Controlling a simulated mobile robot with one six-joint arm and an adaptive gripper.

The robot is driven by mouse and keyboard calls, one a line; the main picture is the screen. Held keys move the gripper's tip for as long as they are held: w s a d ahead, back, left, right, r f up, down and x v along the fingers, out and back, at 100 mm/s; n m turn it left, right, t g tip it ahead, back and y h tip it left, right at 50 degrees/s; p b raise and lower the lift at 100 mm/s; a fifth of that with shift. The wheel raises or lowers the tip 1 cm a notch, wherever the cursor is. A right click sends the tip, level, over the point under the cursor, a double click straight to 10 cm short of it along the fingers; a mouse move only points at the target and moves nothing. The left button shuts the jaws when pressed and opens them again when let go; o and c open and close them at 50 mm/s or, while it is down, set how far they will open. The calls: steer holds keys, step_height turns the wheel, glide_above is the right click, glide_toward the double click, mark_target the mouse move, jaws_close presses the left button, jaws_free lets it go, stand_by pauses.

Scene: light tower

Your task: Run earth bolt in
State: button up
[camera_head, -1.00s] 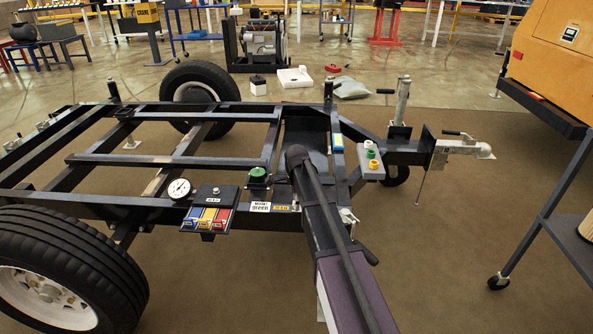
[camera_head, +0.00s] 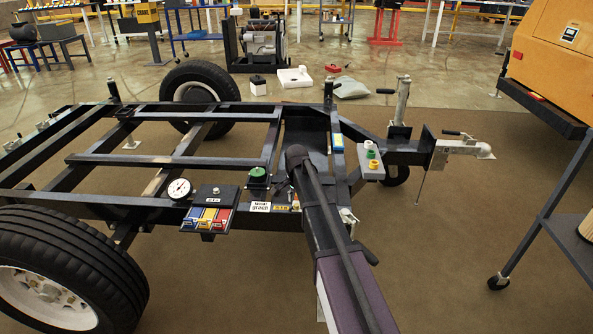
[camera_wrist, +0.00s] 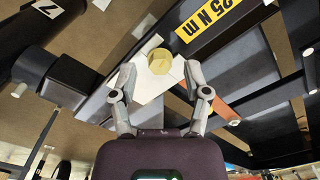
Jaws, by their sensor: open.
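In the wrist view, a round brass-coloured head (camera_wrist: 160,62), which looks like the earth bolt, sits against a white plate (camera_wrist: 148,84) on the dark frame. My gripper (camera_wrist: 160,76) is open, with one grey finger on each side of the brass head. The fingertips are close to it, but I cannot tell whether either touches it. Its shank and how far it is in are hidden. In the head view my own arm hides the gripper and most of this spot on the trailer frame (camera_head: 180,161).
A yellow "25 N m" label (camera_wrist: 213,22) is beside the bolt. A dark cylinder (camera_wrist: 52,78) stands to the left in the wrist view. In the head view, a gauge (camera_head: 179,189), a coloured-label panel (camera_head: 209,217) and a green knob (camera_head: 259,176) sit near my arm.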

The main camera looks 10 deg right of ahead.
mark_target(297, 205)
steer(key=n, duration=0.3)
steer(key=shift+n, duration=0.4)
steer(key=n, duration=0.7)
steer(key=shift+n, duration=0.4)
steer(key=n, duration=0.4)
steer(key=shift+n, duration=0.3)
steer(key=n, duration=0.3)
steer(key=shift+n, duration=0.4)
steer(key=n, duration=0.3)
steer(key=shift+n, duration=0.4)
steer(key=n, duration=0.8)
steer(key=shift+r+n+p, duration=0.3)
steer(key=shift+r+p, duration=0.15)
step_height(297, 205, up, 12)
steer(key=p, duration=1.2)
steer(key=shift+r, duration=0.2)
steer(key=shift+s, duration=0.1)
